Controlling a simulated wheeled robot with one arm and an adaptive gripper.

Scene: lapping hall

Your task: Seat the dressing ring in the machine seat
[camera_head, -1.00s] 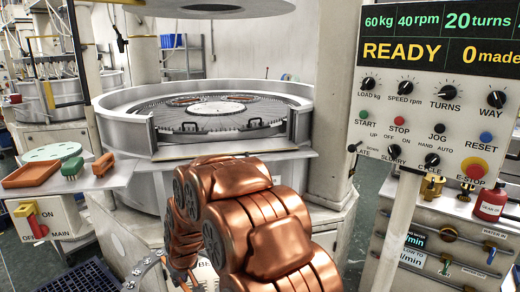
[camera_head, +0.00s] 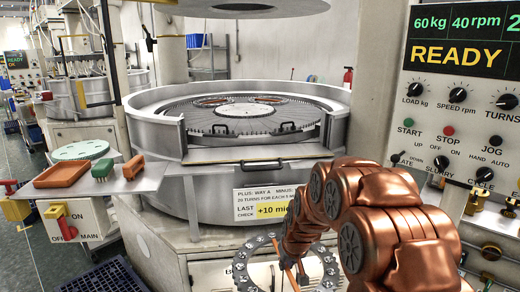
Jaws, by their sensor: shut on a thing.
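The dressing ring (camera_head: 325,256), a grey ring with round pads around its face, is low in the head view, in front of the machine's lower body. It is tilted up, its bottom cut off by the picture edge. My gripper (camera_head: 294,272) is shut on it; the fingertips are only partly visible, so the exact grip is unclear. The lapping machine (camera_head: 150,127) stands behind, with a dark toothed plate (camera_head: 190,119) inside its round white rim. A pale central disc and two reddish rings lie on the plate. I cannot make out which spot is the seat.
Two black handles (camera_head: 221,129) are at the plate's front, where the rim has an opening. A side shelf (camera_head: 148,180) holds an orange tray (camera_head: 62,174), a green brush (camera_head: 102,169) and a green disc (camera_head: 80,150). A control panel (camera_head: 460,110) reading READY stands at right.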

